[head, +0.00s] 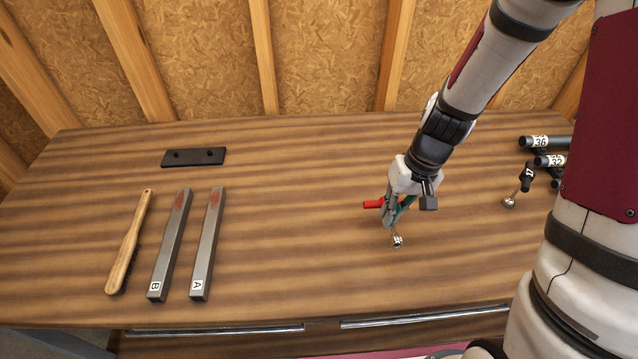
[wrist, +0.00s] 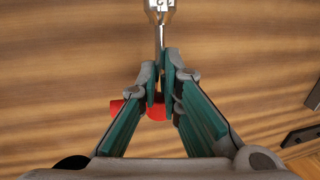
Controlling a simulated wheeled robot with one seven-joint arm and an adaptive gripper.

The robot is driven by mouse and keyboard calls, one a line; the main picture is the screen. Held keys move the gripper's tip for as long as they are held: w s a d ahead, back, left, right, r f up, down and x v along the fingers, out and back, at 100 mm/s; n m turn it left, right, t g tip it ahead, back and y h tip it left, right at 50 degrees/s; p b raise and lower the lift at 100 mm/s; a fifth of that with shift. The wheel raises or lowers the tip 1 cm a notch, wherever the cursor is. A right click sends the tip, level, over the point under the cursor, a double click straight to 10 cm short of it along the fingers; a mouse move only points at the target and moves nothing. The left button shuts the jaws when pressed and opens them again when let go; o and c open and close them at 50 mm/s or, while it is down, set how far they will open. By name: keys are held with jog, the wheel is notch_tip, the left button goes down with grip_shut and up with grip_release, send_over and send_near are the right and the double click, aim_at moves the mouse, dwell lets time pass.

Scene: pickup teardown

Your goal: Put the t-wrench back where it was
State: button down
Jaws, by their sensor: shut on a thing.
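The t-wrench has a red handle (head: 373,204) and a thin metal shaft with a socket end (head: 397,241). My gripper (head: 391,218) is shut on the t-wrench, over the right-middle part of the wooden bench. In the wrist view, my gripper (wrist: 165,95) has its fingers closed around the shaft by the red handle (wrist: 156,111), and the metal socket (wrist: 159,8) points to the top of the picture. The fingers hide part of the handle and shaft. I cannot tell whether the socket end touches the bench.
A black plate with two holes (head: 193,157) lies at the back left of the bench (head: 290,210). A wooden-handled brush (head: 130,240), bar B (head: 169,246) and bar A (head: 207,245) lie at left. Black numbered parts (head: 545,142) and a ball-ended part (head: 518,190) are at right. The middle is clear.

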send_over(347, 190)
jog(key=shift+d+f+p, duration=0.35)
jog(key=shift+f+p, duration=0.05)
jog(key=shift+f, duration=0.3)
jog(key=shift+f+p, duration=0.45)
jog(key=shift+f, duration=1.3)
jog(key=shift+f, duration=0.1)
jog(key=c, duration=1.8)
grip_release()
jog(key=shift+o, duration=0.2)
